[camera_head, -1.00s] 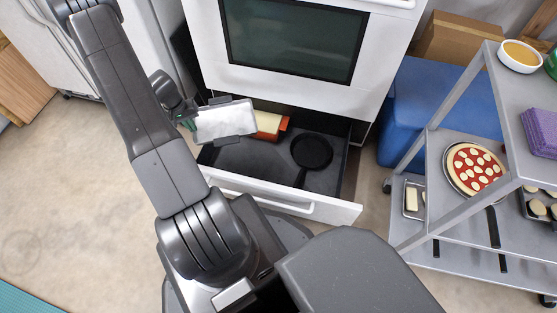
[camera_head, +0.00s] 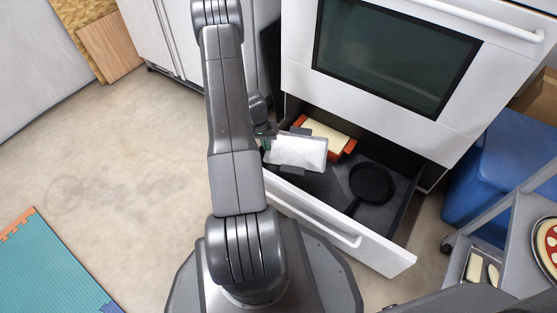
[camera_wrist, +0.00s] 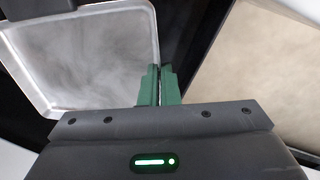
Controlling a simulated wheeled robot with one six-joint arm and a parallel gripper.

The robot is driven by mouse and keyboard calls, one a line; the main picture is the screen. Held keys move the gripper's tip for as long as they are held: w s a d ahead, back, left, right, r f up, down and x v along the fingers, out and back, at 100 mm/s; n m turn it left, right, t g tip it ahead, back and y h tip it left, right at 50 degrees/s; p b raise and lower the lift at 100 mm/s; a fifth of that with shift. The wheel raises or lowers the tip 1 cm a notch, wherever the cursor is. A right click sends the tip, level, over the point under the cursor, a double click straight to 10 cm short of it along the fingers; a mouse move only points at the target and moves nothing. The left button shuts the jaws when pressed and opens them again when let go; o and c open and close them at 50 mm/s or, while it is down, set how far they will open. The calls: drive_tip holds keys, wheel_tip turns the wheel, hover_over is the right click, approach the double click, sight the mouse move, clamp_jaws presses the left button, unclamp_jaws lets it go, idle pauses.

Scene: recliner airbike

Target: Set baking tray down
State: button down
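The baking tray (camera_head: 299,153) is a pale metal tray with dark handles on two sides. In the head view it is over the left part of the open oven drawer (camera_head: 335,226), in front of an orange dish. My gripper (camera_head: 266,144) is at the tray's left edge. In the wrist view, the green fingertips (camera_wrist: 159,85) are close together on the rim of the tray (camera_wrist: 95,60). I cannot tell whether the tray touches the drawer floor.
The orange dish (camera_head: 327,137) with pale contents and a black frying pan (camera_head: 371,184) lie in the drawer. The white oven (camera_head: 395,55) rises behind. A blue bin (camera_head: 490,175) and a grey cart (camera_head: 525,240) stand at right. Open floor (camera_head: 130,180) lies at left.

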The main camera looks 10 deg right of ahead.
wheel_tip(320, 180, down, 8)
drive_tip(key=b, duration=0.2)
drive_tip(key=shift+b, duration=0.4)
drive_tip(key=shift+f, duration=0.2)
drive_tip(key=shift+f, duration=0.45)
drive_tip(key=c, duration=1.7)
unclamp_jaws()
drive_tip(key=shift+r, duration=0.6)
drive_tip(key=r+p, duration=0.1)
drive_tip(key=r, duration=0.3)
drive_tip(key=a+r+p, duration=0.1)
drive_tip(key=r+p, duration=0.1)
drive_tip(key=r, duration=0.2)
drive_tip(key=w+a+r+p, duration=0.1)
drive_tip(key=r, duration=0.3)
drive_tip(key=shift+f, duration=0.1)
